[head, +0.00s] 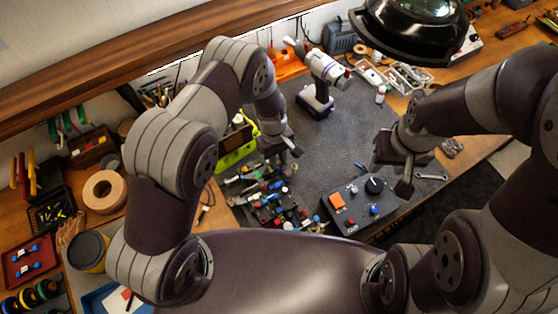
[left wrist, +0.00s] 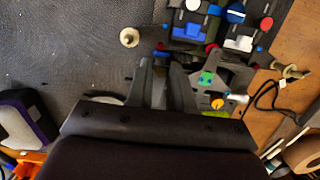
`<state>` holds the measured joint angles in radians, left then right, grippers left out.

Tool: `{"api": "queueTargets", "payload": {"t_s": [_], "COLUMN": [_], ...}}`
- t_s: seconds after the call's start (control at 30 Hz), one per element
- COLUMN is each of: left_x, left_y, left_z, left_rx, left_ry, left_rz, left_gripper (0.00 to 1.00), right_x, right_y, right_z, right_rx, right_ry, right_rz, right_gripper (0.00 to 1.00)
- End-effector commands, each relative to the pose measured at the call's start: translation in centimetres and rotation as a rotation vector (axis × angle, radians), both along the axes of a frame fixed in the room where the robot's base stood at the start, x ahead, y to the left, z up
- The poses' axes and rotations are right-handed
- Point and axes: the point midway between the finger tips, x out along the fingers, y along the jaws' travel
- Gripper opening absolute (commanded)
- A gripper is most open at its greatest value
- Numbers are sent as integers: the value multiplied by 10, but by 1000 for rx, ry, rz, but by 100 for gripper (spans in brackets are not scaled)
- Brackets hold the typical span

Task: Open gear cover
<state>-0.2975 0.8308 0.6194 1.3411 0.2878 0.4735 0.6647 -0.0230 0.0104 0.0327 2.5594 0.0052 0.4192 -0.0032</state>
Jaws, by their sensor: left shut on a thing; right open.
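The racecar chassis (head: 272,208), dark with blue, red and white parts, lies on the mat below my left gripper. It also shows at the upper right of the left wrist view (left wrist: 208,30). My left gripper (head: 284,152) is over the chassis's far end. In the left wrist view its fingers (left wrist: 163,70) are close together beside the chassis, shut on a small part that they largely hide. I cannot clearly make out the gear cover. My right gripper (head: 393,172) is open and empty above the mat, right of the chassis.
A dark control box (head: 352,222) with an orange button and black knob is between chassis and right gripper. A cordless drill (head: 318,88) stands behind. The grey mat (head: 340,140) is clear in the middle.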

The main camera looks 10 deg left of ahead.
Motion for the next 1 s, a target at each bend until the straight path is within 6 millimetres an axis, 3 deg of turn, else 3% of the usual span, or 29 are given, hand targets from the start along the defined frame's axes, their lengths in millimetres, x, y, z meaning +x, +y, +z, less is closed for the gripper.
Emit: {"api": "queueTargets", "payload": {"t_s": [0.03,0.13,0.37,0.63,0.67,0.7,0.73,1.0], "left_x": [7,12,16,16,16,16,16,15], "left_y": [3,5,9,9,9,9,9,9], "left_z": [-9,0,16,18,18,18,18,17], "left_rx": [-42,-116,-200,-202,-201,-201,-201,-200], "left_ry": [41,137,256,260,259,259,259,261], "left_rz": [10,7,1,1,1,1,1,1], "left_gripper": [0,0,0,0,23,36,43,43], "right_x": [0,-1,0,0,0,0,0,-1], "right_y": [0,0,0,0,0,0,0,0], "right_z": [-25,-40,-43,-42,-42,-42,-42,-42], "right_rx": [0,0,0,0,0,0,0,0], "right_ry": [1,3,2,2,2,2,2,2], "right_rz": [0,0,0,0,0,0,0,0], "right_gripper": [43,43,43,43,43,43,43,43]}}
